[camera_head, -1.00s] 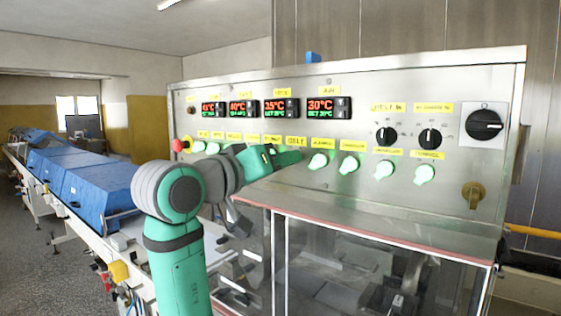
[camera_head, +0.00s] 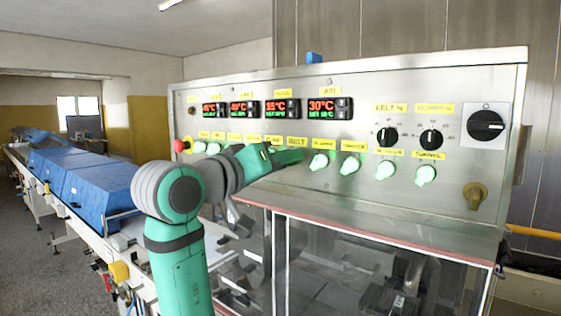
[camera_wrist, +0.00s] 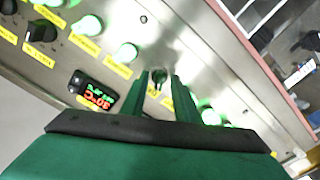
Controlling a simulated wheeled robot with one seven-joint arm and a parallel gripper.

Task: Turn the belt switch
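The belt switch (camera_wrist: 158,76) is a small dark, unlit knob on the steel panel in the wrist view. In the head view its yellow BELT label (camera_head: 297,141) shows, but my gripper hides the knob. My gripper (camera_head: 292,157) is at the panel just below that label. In the wrist view, the two green fingers of my gripper (camera_wrist: 162,76) stand on either side of the knob, with a gap between them. Whether either finger touches the knob cannot be told.
Lit green switches, including one just right of my gripper (camera_head: 319,164), flank the knob closely. Temperature displays (camera_head: 329,108) sit above. A red button (camera_head: 181,146) is at the panel's left. A steel ledge (camera_head: 380,222) and clear guard (camera_head: 340,265) lie below.

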